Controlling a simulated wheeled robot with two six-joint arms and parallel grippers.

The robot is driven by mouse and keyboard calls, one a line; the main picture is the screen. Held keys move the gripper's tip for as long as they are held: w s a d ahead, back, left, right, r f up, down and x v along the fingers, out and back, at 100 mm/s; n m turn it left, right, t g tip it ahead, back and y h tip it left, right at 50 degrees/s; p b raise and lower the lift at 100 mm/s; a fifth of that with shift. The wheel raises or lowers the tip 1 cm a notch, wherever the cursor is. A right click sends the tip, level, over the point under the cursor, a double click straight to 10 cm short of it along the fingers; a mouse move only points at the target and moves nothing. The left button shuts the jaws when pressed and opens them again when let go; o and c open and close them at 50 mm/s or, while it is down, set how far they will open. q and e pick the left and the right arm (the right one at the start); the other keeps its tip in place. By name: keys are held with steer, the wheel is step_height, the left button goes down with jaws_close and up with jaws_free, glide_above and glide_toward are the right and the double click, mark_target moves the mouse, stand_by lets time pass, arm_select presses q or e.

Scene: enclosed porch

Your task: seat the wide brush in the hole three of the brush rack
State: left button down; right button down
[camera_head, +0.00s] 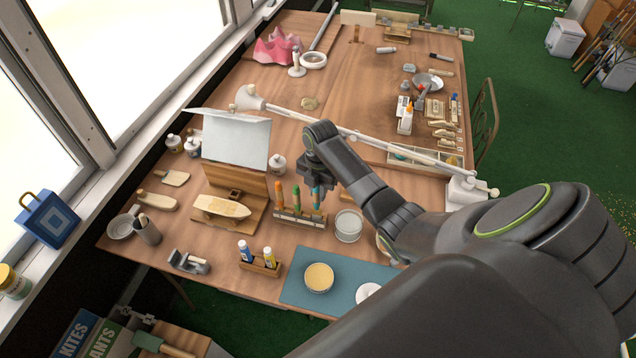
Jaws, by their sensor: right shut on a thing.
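The brush rack (288,217) stands on the wooden table, left of a clear glass jar. An orange-handled brush (280,194) and a green-handled brush (296,199) stand upright in it. My right gripper (316,186) is above the rack's right end, pointing down. It is shut on a blue-green handle (316,199), which looks to be the wide brush, held roughly upright. Its lower end is at the rack's right end; I cannot tell whether it is inside a hole. The jaws hide its upper part. My left gripper is not in view.
The glass jar (348,226) stands close right of the rack. A small easel with a white sheet (236,140) is behind left. A paint-tube holder (260,265) and a blue mat (296,291) lie in front. A white lamp arm (375,141) crosses behind my wrist.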

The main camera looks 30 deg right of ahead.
steer(key=shift+f+b, duration=0.85)
steer(key=shift+f, duration=0.6)
stand_by(0.4)
steer(key=c, duration=1.3)
jaws_free()
steer(key=shift+o, duration=0.7)
steer(key=o, duration=0.5)
steer(key=shift+o, duration=0.2)
steer(key=shift+r, duration=0.2)
steer(key=shift+r+p, duration=2.25)
steer(key=shift+p, duration=0.3)
steer(key=shift+d+r+p, duration=0.1)
steer(key=shift+r+p, duration=0.45)
steer(key=shift+r, duration=0.6)
